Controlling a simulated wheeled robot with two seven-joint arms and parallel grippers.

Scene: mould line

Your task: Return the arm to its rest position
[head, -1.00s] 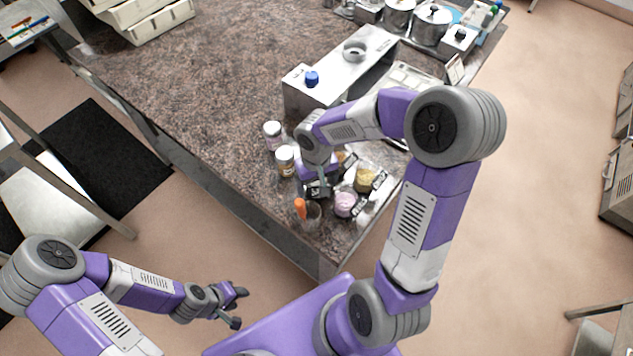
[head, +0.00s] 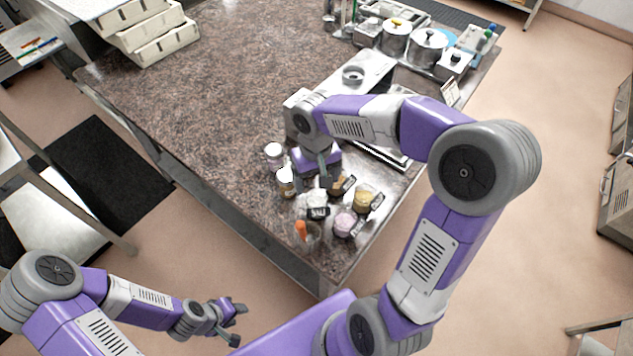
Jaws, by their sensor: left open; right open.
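My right arm reaches over the front corner of the stone-topped table (head: 205,110). Its gripper (head: 322,184) is open, points down and hangs above or just behind several small jars; I cannot tell whether it touches any. My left gripper (head: 236,322) is open and empty, low in front of the table and clear of it. Near the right gripper are a yellow-filled jar (head: 365,197), a pink-filled jar (head: 345,222), a white-filled jar (head: 316,201) and a jar with an orange-handled tool (head: 301,229).
Two white-lidded jars (head: 274,153) stand left of the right gripper. A metal machine (head: 365,72) stands behind it, partly hidden by my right arm. Metal pots (head: 428,46) stand at the back right, and cream trays (head: 160,45) at the back left. The table's left middle is bare.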

